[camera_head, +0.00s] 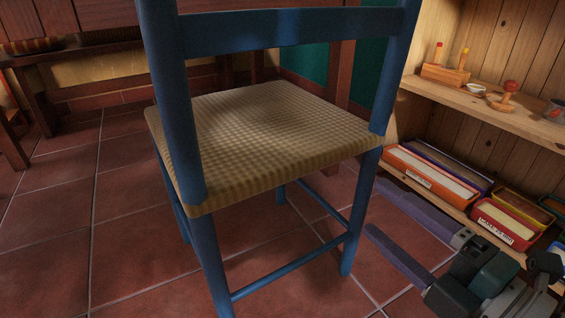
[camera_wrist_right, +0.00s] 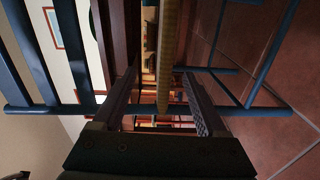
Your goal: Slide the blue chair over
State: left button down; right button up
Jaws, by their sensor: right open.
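The blue chair (camera_head: 272,130) stands upright on the tiled floor, with a woven tan seat and blue legs and back bars. My right gripper (camera_head: 374,207) is open at the lower right of the head view. Its two dark fingers point left toward the chair's right-hand leg, below seat height. In the right wrist view the tan seat edge (camera_wrist_right: 167,50) runs between the open fingers (camera_wrist_right: 158,73), and the blue leg (camera_wrist_right: 255,111) lies beside them. I cannot tell whether the fingers touch the chair. My left gripper does not show.
A wooden shelf unit (camera_head: 480,104) stands close on the right, with boxes of files (camera_head: 430,177) low down and small toys above. Dark wooden furniture (camera_head: 80,50) is at the back left. The red tiled floor (camera_head: 60,235) left of the chair is clear.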

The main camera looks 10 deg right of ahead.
aim_at(308, 172)
jog(key=shift+n+y, duration=0.4)
jog(key=f+b+x, duration=0.1)
jog(key=b+x, duration=0.1)
jog(key=x, duration=0.3)
jog(key=b+x, duration=0.3)
jog(key=x, duration=0.2)
jog(key=f+b+x, duration=0.1)
jog(key=b+x, duration=0.1)
jog(key=x, duration=0.3)
jog(key=shift+w+a+f+b, duration=0.1)
jog(key=shift+a+f+b, duration=0.05)
jog(key=shift+f+b, duration=0.2)
jog(key=shift+w+a+r, duration=0.25)
jog(key=shift+w, duration=0.3)
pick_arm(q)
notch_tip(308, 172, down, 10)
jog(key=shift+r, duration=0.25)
pick_arm(e)
jog(key=shift+c, duration=0.6)
grip_shut()
